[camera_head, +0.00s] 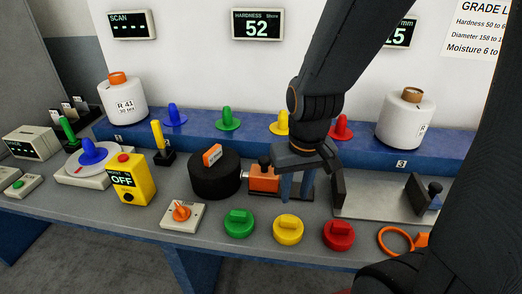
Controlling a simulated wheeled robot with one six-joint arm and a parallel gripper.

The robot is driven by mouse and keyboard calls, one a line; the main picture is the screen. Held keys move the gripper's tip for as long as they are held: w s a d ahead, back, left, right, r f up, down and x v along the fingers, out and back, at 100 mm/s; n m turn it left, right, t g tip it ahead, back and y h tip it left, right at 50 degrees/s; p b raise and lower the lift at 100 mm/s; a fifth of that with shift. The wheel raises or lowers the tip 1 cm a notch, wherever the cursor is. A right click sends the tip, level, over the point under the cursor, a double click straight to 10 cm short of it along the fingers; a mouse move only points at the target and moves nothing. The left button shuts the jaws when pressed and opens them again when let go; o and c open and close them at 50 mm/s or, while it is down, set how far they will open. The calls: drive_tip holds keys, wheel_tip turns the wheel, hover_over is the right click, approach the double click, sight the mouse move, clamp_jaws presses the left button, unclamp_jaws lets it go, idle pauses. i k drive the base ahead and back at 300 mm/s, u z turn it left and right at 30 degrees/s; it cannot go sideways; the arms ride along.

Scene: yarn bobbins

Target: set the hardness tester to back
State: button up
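The hardness tester appears to be the orange block (262,181) with a dark knob (264,161) on top, on a small grey base right of a black round drum (214,176). The wall display (256,25) labelled HARDNESS reads 52. My gripper (297,186) points down just right of the orange block, above its base. Its two blue-grey fingers are apart, with nothing clearly seen between them. Whether the left finger touches the block cannot be told. My gripper and arm hide part of the area behind.
A dark upright jaw (338,186) and a metal plate (380,203) stand close right of my gripper. Green (238,223), yellow (288,229) and red (338,235) knobs line the front. A blue ledge (255,138) holding bobbins and cones runs behind.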

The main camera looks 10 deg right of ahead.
sight(259, 172)
drive_tip(key=k, duration=1.2)
drive_tip(key=z, duration=0.65)
drive_tip(key=i, duration=1)
drive_tip(key=u, duration=0.55)
